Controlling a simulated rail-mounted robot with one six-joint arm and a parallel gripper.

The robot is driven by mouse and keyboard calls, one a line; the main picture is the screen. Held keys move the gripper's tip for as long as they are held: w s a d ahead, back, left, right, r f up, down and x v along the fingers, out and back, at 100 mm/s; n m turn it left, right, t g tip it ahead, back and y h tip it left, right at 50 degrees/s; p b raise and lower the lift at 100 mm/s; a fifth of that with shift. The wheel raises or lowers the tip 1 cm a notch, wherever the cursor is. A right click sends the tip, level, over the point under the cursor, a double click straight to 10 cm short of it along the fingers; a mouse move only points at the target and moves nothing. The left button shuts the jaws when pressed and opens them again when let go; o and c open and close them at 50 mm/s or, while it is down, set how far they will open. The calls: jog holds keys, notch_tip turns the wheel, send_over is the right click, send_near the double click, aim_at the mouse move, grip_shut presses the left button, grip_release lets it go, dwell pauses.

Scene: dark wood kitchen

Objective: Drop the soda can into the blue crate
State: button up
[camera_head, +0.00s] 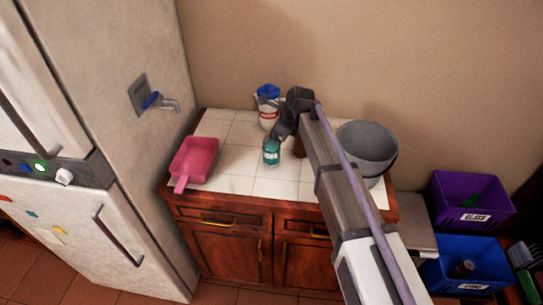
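A small teal can-shaped item (271,155) with a pale label stands on the white tiled counter (270,188). It is the likeliest soda can, but it is too small to be sure. My gripper (279,139) is a dark shape just above and behind it, at the end of my arm. I cannot tell whether the fingers touch the item or are open. The blue crate (480,247) stands low at the right, with a small brown item (462,269) inside and a white label on its front.
A pink dustpan (193,160) lies at the counter's left. A white-and-red container with a blue top (267,113) stands behind. A brown item (298,148) is partly hidden by my arm. A grey bucket (368,147) stands right. A purple crate (468,199) labelled GLASS is behind the blue one.

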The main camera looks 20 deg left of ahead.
jog(key=b+x, duration=0.3)
jog(key=x, duration=0.1)
jog(key=shift+d+f, duration=0.15)
jog(key=shift+f, duration=0.15)
jog(key=shift+w+a+f+b, duration=0.1)
jog(key=shift+a+f+b, duration=0.1)
jog(key=shift+a+b, duration=0.1)
jog(key=shift+d+r, duration=0.1)
jog(key=shift+r, duration=0.15)
jog(key=c, duration=1)
